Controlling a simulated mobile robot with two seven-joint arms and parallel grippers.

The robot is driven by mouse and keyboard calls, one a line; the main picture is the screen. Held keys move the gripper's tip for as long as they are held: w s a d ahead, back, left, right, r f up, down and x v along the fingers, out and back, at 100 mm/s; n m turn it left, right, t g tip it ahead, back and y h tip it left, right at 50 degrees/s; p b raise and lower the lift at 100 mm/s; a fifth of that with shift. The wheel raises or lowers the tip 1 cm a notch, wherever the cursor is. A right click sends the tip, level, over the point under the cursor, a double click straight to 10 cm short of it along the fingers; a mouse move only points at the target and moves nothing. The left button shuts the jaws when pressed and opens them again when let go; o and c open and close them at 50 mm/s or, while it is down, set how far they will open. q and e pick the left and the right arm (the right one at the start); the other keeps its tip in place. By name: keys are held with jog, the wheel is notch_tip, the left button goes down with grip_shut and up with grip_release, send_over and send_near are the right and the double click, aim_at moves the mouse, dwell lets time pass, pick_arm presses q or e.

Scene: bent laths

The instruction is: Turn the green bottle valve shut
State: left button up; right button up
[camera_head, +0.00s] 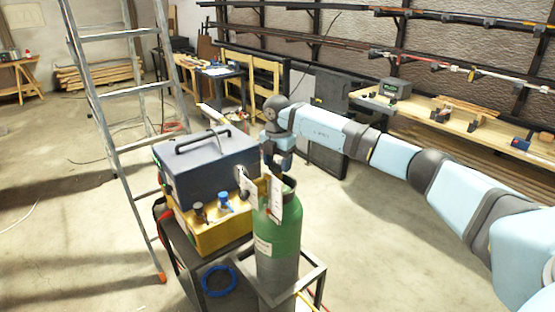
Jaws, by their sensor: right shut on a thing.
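The green bottle (275,230) stands upright in a dark cart, green at the top and grey below, with a white label on its side. White tags (275,197) hang at its neck. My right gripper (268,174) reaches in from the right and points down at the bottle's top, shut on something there. The valve itself is mostly hidden behind the gripper and tags, so I take the held thing to be the valve. My left gripper is out of view.
A dark blue and yellow welding machine (210,165) sits on the cart (185,255) left of the bottle. A workbench (465,125) with tools runs along the right wall. The floor between is open.

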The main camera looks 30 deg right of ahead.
aim_at(278, 164)
jog(key=m+p, duration=0.2)
jog(key=m, duration=0.4)
jog(key=shift+r, duration=0.1)
jog(key=m+p, duration=0.1)
jog(key=m, duration=0.3)
jog(key=shift+m+p, duration=0.5)
jog(key=shift+m, duration=0.7)
jog(key=o, duration=0.9)
jog(key=shift+r+b, duration=1.35)
jog(key=shift+r, duration=5.5)
